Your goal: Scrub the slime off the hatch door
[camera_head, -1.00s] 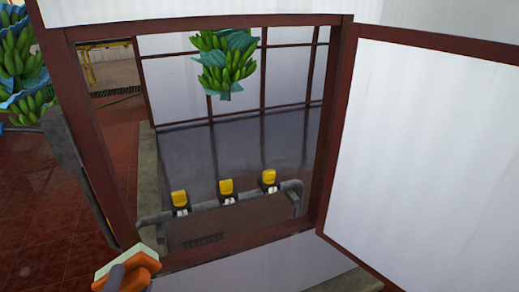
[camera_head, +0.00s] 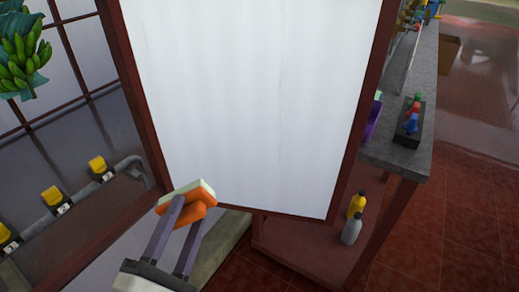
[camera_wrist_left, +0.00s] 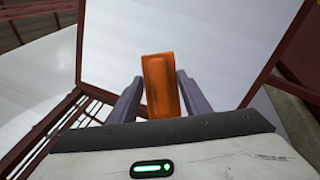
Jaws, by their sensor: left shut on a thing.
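The hatch door (camera_head: 255,90) is a white panel in a dark red frame, standing open in the middle of the head view. Only faint pale streaks show on its face; I cannot make out a clear patch of slime. My left gripper (camera_head: 187,208) is shut on an orange scrubber (camera_head: 184,209) with a pale green pad, near the door's lower left corner. Whether the pad touches the door cannot be told. In the left wrist view the orange scrubber (camera_wrist_left: 162,85) sits between the grey fingers. My right gripper is out of view.
A grey-topped bench (camera_head: 403,150) stands right of the door, with a dark tray of coloured items (camera_head: 411,120). A yellow bottle (camera_head: 356,205) and a grey bottle (camera_head: 351,231) stand below. Green bananas (camera_head: 22,60) hang at left. Red tiled floor (camera_head: 460,215) is clear at right.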

